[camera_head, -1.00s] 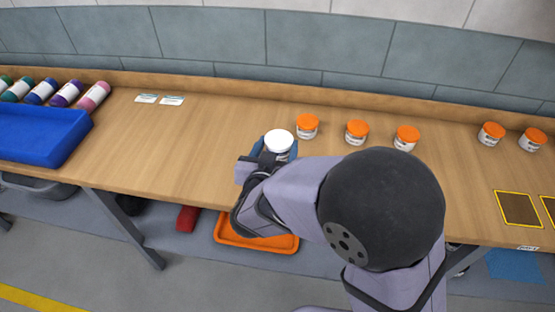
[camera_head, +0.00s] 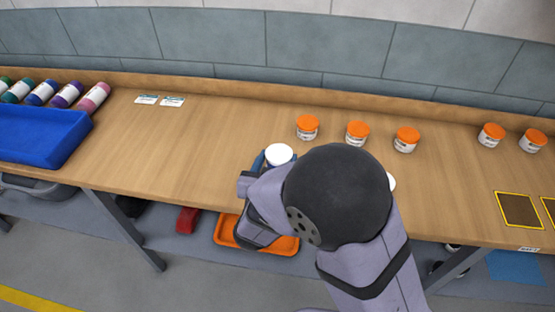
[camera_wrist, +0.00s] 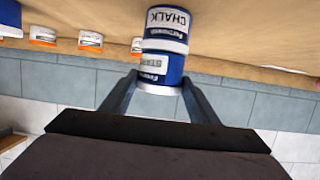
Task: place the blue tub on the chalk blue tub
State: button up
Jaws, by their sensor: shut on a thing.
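The blue tub (camera_wrist: 155,68) with a white lid (camera_head: 279,153) is between the fingers of my gripper (camera_wrist: 160,90), which is shut on it. In the wrist view, which is upside down, the chalk blue tub (camera_wrist: 167,25) is directly under the held tub and lined up with it. The two look touching or nearly so; I cannot tell if a thin gap is left. In the head view my arm and the held tub hide the chalk tub.
Orange-lidded jars (camera_head: 357,133) stand behind and to the right on the bench (camera_head: 190,140). Another blue tub (camera_wrist: 10,18) is in the wrist view's corner. A white lid (camera_head: 391,181) shows beside my arm. A blue tray (camera_head: 45,135) is at left, with bottles behind.

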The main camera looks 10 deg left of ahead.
jog(key=shift+f, duration=0.15)
jog(key=o, duration=1.1)
jog(key=shift+o, duration=0.2)
jog(key=shift+r, duration=0.25)
jog(key=shift+s, duration=0.25)
jog(key=v, duration=1.1)
jog(key=shift+s+b, duration=0.25)
jog(key=shift+b, duration=0.2)
jog(key=shift+w+r, duration=0.1)
